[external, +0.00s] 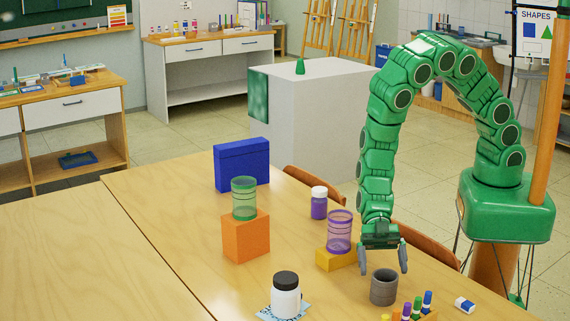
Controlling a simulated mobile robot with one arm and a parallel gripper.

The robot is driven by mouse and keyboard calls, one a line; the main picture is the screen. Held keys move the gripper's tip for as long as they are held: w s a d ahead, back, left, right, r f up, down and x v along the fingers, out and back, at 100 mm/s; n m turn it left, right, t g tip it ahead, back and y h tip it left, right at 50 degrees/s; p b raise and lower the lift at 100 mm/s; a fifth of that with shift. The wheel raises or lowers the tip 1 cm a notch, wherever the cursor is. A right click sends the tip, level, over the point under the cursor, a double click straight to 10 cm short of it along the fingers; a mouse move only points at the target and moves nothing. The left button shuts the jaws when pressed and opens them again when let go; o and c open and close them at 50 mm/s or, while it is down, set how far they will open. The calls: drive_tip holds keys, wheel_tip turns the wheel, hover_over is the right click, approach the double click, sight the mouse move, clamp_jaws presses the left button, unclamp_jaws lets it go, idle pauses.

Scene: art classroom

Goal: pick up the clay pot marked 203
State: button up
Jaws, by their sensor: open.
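A grey ribbed pot (384,289) stands upright on the wooden table, near its right side. It looks like the clay pot, but no number can be read on it in this view. My gripper (383,262) points down with its two fingers apart, just above and slightly behind the pot in the picture. The fingers look empty, and I cannot tell whether they touch the rim.
A purple clear jar (339,231) on a yellow block (335,259) stands close left of my gripper. Upright markers (418,306) are right of the pot. A white jar with black lid (286,296) is left. The table's left part (90,260) is clear.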

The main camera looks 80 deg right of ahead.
drive_tip(key=shift+x, duration=2.55)
drive_tip(key=shift+w+f, duration=0.15)
drive_tip(key=shift+c, duration=0.4)
drive_tip(key=shift+d, duration=0.1)
drive_tip(key=c, duration=1.1)
drive_tip(key=shift+o, duration=0.2)
wheel_tip(320, 180, up, 10)
